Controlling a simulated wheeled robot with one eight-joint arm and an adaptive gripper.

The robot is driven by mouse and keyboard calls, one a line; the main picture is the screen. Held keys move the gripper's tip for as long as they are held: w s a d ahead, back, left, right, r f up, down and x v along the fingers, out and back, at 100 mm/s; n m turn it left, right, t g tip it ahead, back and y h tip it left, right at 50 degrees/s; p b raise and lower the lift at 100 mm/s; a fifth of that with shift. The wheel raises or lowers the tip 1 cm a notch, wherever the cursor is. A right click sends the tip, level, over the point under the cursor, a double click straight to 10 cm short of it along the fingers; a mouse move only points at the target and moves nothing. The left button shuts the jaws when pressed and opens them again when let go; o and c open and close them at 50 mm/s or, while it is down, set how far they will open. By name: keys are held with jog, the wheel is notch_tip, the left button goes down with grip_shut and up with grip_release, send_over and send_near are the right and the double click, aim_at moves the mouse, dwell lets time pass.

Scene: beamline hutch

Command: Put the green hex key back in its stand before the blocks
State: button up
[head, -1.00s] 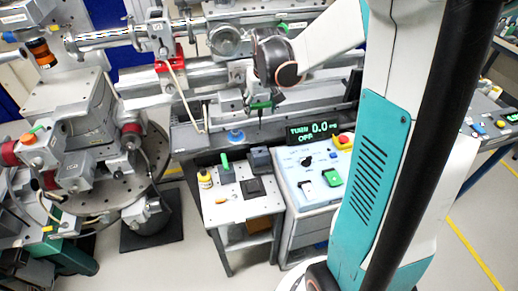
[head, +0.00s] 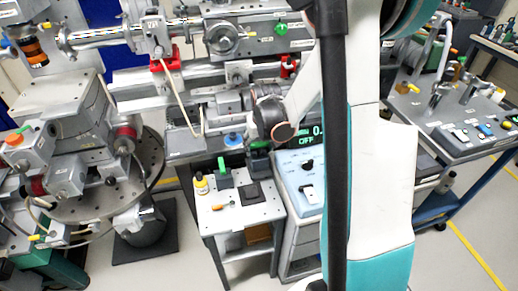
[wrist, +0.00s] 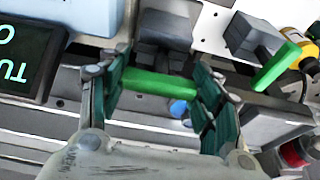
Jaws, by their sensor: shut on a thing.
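My gripper (wrist: 160,80) is shut on a green bar-shaped handle, the green hex key (wrist: 150,82), which lies across between its teal fingers. In the head view my gripper (head: 262,138) hangs over the back right of the small table, with the green key (head: 258,144) under it. An empty-looking dark stand (wrist: 166,28) is just beyond the held key in the wrist view; whether they touch is unclear. A second dark stand (wrist: 248,35) holds another upright green handle (wrist: 277,66). That stand (head: 223,180) also shows in the head view, left of my gripper.
The small table (head: 230,218) bears a yellow bottle (head: 201,184), a small orange item (head: 222,206) and a flat black plate (head: 252,194). A control box (head: 300,178) stands close on the right. Beamline rails and a blue knob (head: 233,139) lie behind.

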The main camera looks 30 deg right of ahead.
jog(key=shift+f, duration=0.3)
jog(key=shift+f, duration=0.2)
jog(key=o, duration=1.2)
jog(key=shift+r, duration=0.1)
jog(key=shift+r, duration=0.3)
jog(key=p+v, duration=0.4)
jog(key=v, duration=0.7)
jog(key=shift+r, duration=0.3)
